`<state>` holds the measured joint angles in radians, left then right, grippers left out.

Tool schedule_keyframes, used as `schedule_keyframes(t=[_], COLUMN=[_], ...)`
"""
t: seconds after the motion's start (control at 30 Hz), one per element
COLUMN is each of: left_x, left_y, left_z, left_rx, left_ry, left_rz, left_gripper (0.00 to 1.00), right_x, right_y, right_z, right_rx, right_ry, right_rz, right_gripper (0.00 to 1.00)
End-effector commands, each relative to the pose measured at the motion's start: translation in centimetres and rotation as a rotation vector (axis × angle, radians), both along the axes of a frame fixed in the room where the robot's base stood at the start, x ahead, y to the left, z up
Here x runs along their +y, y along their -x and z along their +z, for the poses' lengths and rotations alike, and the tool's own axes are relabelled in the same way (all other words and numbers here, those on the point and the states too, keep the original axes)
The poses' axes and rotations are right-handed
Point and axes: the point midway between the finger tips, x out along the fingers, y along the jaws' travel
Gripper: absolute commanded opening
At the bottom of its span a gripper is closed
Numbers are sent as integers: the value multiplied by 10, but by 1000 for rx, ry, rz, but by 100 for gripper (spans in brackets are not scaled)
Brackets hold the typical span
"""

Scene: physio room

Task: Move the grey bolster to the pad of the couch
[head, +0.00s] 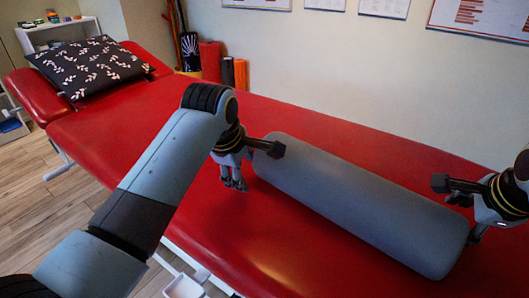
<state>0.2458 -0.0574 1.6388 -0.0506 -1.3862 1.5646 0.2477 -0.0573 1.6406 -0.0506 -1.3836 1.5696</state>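The grey bolster (355,200) is a long smooth cylinder. It lies slantwise on or just above the red pad of the couch (290,115); the contact beneath it is hidden. My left gripper (234,184) hangs with fingers down just beside the bolster's left end, over the pad. My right gripper (470,222) is at the bolster's right end, partly cut off by the picture edge and partly hidden by the bolster. I cannot tell whether either gripper is open or shut, or whether they touch the bolster.
A black patterned pillow (88,66) lies at the couch's far left end. Behind the couch, rolled mats (210,60) stand against the wall, near a white shelf (50,32). Posters (480,18) hang on the wall. The pad between pillow and bolster is clear.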

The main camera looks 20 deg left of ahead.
Motion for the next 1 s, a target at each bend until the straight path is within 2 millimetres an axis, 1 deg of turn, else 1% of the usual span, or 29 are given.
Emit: schedule_keyframes(t=[0.03, 0.17, 0.27, 0.3, 0.47, 0.5, 0.73, 0.8, 0.87, 1.0], left_x=[2, 6, 7, 7, 8, 8, 9, 9, 9, 8], left_y=[0, 0, -1, -1, -1, -1, -1, 0, 2, 14], left_z=[1, 1, 1, 1, 2, 2, 2, 5, 10, 33], left_rx=[-1, -2, -3, -3, -4, -4, -4, -6, -7, -9], left_ry=[3, 1, 0, -1, -3, -3, -4, -4, -4, -4], left_rz=[-1, 0, 1, 2, 3, 3, 3, 3, 3, 3], left_gripper=[65, 81, 81, 81, 81, 81, 81, 81, 81, 81], right_x=[-2, -6, -7, -7, -8, -8, -8, -9, -9, -9], right_y=[-1, 0, 0, 0, 1, 1, 1, 1, 1, 1], right_z=[1, 1, 1, 0, 0, 0, 0, 0, 0, 0], right_rx=[-2, -1, 0, 1, 2, 2, 2, 2, 2, 2], right_ry=[-4, 0, 2, 3, 5, 5, 6, 6, 6, 7], right_rz=[1, 1, 1, 1, 1, 1, 1, 1, 1, 1], right_gripper=[58, 58, 58, 60, 81, 83, 83, 83, 83, 83])
